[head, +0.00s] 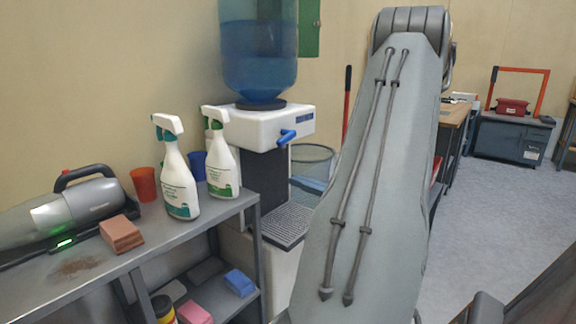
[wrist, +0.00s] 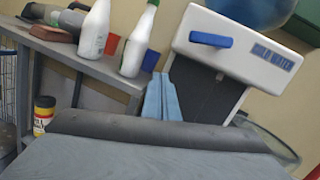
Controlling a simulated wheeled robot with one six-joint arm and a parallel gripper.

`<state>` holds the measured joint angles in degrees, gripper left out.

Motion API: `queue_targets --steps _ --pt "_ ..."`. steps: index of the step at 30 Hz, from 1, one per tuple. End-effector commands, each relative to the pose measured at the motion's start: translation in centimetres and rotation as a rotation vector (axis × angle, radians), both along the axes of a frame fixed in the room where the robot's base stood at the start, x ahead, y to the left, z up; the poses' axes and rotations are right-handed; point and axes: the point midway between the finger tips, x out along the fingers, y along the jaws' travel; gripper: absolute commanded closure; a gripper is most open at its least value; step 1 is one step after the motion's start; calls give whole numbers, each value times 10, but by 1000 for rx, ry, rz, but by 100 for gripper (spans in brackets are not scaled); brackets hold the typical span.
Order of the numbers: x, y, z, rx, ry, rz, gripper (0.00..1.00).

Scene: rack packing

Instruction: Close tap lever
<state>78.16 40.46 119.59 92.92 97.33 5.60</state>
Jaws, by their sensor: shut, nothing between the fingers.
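The blue tap lever (head: 287,136) sticks out from the front of the white water dispenser head (head: 262,127). In the wrist view the lever (wrist: 211,39) lies across the white front, left of the dark label. My gripper (wrist: 160,78) shows in the wrist view as two pale blue fingers close together, shut and empty. Its tips point up the picture, below and left of the lever and apart from it in the picture. In the head view my arm fills the middle right and my gripper is not visible.
A grey shelf (head: 165,242) stands left of the dispenser with two spray bottles (head: 178,180), a red cup (head: 144,184), a brick (head: 121,236) and a handheld vacuum (head: 75,216). A wire bin (head: 312,165) stands behind the dispenser. Floor is open at the right.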

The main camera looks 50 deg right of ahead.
Motion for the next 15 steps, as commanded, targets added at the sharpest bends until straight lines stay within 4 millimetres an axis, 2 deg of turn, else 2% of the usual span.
queue_targets --steps 1,3,7,11,15 --pt "-12 -19 -4 11 -33 -53 100" --pt "-24 -36 -2 21 -69 -103 100" --pt "-32 -49 1 26 -100 -143 100" --pt "-22 -49 5 26 -102 -143 100" --pt "2 -47 11 24 -100 -140 100"
